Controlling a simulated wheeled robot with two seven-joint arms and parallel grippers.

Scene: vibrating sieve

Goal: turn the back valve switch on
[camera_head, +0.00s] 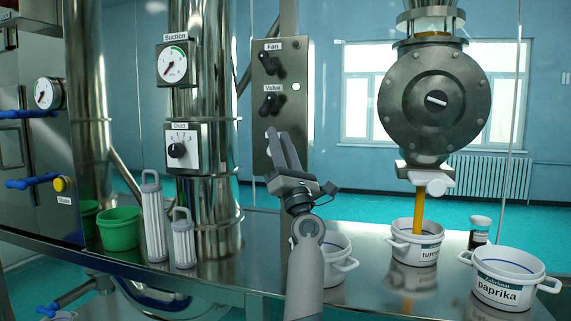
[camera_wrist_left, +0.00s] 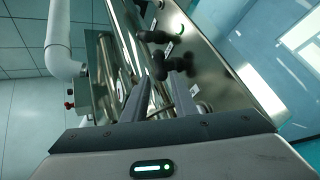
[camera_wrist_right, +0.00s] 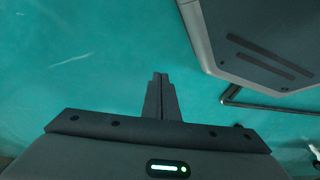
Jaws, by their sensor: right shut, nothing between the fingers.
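The valve switch (camera_head: 271,102) is a black knob with a lever under the "Valve" label on a grey metal panel (camera_head: 287,133). The fan switch (camera_head: 269,68) is above it. Both black switches show in the left wrist view, the nearer one (camera_wrist_left: 158,66) just beyond the fingertips. My left gripper (camera_head: 279,132) points up just below the valve switch in the head view, its two fingers apart with nothing seen between them. I cannot tell whether it touches the switch. My right gripper (camera_wrist_right: 160,76) is shut and empty over the teal floor, out of the head view.
A pale indicator light (camera_head: 296,86) is beside the valve switch. Steel pipes and a duct dial (camera_head: 178,151) stand left. A steel table (camera_head: 268,268) holds filter cylinders, a green bucket (camera_head: 120,229) and white tubs, including paprika (camera_head: 503,292). A round sieve housing (camera_head: 435,115) hangs right.

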